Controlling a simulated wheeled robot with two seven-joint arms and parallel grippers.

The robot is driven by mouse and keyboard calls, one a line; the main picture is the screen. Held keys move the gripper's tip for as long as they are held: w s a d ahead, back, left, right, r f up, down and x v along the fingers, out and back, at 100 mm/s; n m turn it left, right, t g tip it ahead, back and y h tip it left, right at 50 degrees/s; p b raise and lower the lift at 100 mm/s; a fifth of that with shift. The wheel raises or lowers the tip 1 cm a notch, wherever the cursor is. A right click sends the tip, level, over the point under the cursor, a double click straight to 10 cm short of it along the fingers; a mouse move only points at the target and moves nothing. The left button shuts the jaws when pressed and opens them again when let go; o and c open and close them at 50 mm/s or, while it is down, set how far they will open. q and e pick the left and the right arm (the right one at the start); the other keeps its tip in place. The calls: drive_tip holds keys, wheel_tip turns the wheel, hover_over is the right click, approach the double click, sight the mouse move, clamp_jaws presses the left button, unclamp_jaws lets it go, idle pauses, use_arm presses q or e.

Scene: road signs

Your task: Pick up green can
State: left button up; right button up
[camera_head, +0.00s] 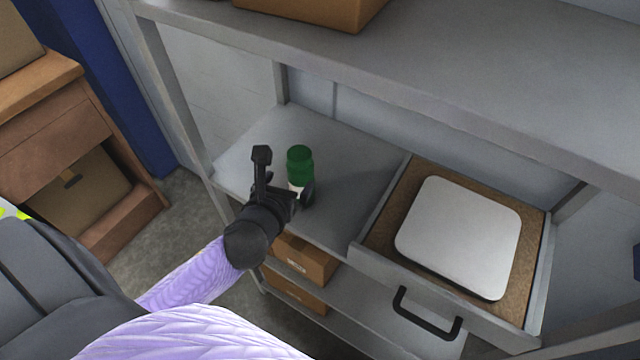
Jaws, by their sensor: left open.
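A green can (300,166) with a pale lower part stands upright on the grey shelf, left of the drawer. My left gripper (284,174) reaches in from the lower left at the shelf's front edge. Its black jaws are open, one finger to the left of the can and the other at the can's lower right. The gripper hides part of the can's base. I cannot tell whether a finger touches the can. My right gripper is not in view.
An open drawer (360,246) with a white rounded box (462,236) is right of the can. Cardboard boxes (305,259) sit on lower levels. A wooden cabinet (50,135) stands at left. The shelf around the can is clear.

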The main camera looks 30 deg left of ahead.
sight(296, 173)
use_arm(q)
drive_tip(key=b+x, duration=0.1)
drive_tip(key=x, duration=0.6)
drive_tip(key=shift+d+r, duration=0.1)
drive_tip(key=shift+d, duration=0.05)
clamp_jaws()
